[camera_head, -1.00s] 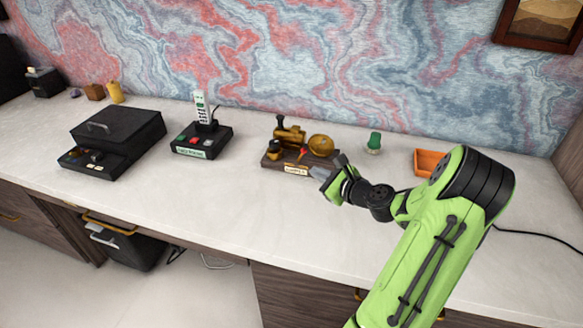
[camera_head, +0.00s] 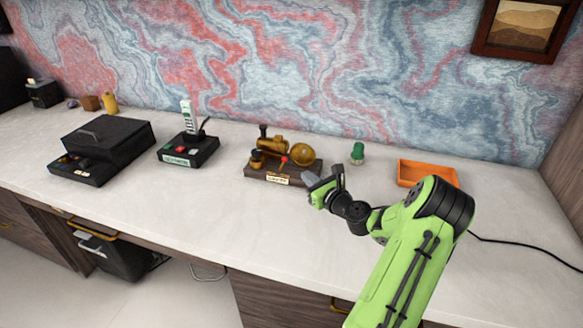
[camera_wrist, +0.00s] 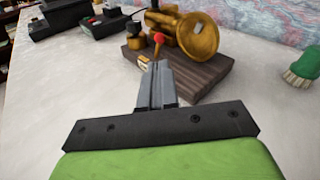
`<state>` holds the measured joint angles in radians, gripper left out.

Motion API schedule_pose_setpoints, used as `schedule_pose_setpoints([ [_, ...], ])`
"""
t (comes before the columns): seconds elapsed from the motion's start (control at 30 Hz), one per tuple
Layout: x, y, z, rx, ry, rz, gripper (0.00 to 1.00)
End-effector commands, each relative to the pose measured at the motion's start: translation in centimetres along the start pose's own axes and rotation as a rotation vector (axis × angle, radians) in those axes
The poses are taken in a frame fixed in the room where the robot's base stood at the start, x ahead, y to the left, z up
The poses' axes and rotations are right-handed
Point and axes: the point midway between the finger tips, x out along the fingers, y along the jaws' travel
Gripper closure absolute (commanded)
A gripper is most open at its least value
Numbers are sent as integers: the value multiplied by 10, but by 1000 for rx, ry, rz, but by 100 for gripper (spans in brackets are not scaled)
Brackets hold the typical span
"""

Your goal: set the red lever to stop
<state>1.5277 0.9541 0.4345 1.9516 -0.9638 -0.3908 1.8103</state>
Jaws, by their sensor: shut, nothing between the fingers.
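The red lever (camera_head: 284,159) stands on the front of a brass steam-engine model on a dark wooden base (camera_head: 310,168). It also shows in the wrist view as a red knob (camera_wrist: 159,38), just beyond my fingertips. A small pale label (camera_head: 277,179) is on the front of the base; its writing is too small to read. My gripper (camera_head: 309,184) is shut and empty, just right of and in front of the base. In the wrist view my gripper (camera_wrist: 154,68) points toward the lever, and its fingers hide part of the base. I cannot tell whether it touches the lever.
A black telephone station (camera_head: 187,150) and a black lidded box (camera_head: 105,140) stand to the left. A green brush (camera_head: 357,153) and an orange tray (camera_head: 428,173) are to the right. The desk's front strip (camera_head: 215,220) is clear.

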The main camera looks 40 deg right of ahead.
Motion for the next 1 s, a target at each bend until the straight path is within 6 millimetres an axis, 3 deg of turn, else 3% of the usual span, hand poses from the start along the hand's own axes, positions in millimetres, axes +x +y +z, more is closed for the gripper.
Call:
schedule_pose_setpoints([
  [0.2,50,2,-2,-3,-3,3,100],
  [0.43,89,1,-2,-1,-1,-1,100],
  [0.6,98,0,-1,1,1,-1,100],
  [1.0,98,1,2,-7,10,-1,100],
])
